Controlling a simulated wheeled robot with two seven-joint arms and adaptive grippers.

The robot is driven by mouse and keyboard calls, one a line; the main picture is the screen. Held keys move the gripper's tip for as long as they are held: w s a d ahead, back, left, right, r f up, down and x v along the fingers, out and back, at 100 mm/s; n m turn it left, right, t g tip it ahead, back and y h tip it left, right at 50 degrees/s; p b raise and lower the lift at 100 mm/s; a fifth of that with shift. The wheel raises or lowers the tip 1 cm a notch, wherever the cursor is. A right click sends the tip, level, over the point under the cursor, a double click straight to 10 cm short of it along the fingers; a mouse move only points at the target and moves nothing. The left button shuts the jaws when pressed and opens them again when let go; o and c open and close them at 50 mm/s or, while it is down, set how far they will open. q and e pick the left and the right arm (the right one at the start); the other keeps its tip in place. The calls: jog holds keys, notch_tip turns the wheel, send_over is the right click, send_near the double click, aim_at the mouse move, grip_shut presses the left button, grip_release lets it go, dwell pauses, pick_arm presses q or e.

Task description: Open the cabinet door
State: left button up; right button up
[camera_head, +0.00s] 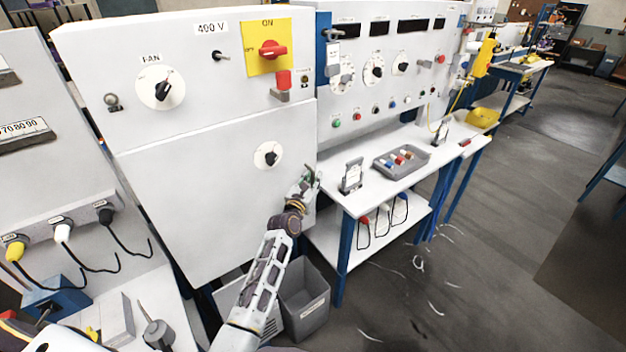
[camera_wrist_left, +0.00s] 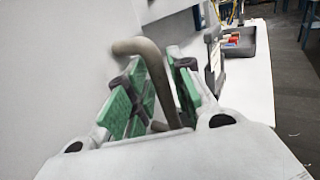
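The cabinet door (camera_head: 200,210) is the large white lower panel of the cabinet (camera_head: 125,90), with a small round dial (camera_head: 267,154) near its upper right. I cannot tell whether it stands slightly ajar. My left gripper (camera_head: 308,180) is at the door's right edge. In the left wrist view, a bent grey-brown handle (camera_wrist_left: 140,47) runs between the green-padded fingers of the left gripper (camera_wrist_left: 165,75). The fingers appear closed around the handle, with its curved end sticking out to the left.
A white bench (camera_head: 400,185) with a grey tray (camera_head: 401,160) and a small stand (camera_head: 351,176) is close to the right of my left gripper. A grey bin (camera_head: 305,305) stands below. Cables (camera_head: 90,255) hang at left. The floor at right is mostly clear.

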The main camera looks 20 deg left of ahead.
pick_arm(q)
jog(key=shift+w, duration=0.15)
jog(key=shift+c, duration=0.5)
grip_shut()
jog(key=shift+d, duration=0.1)
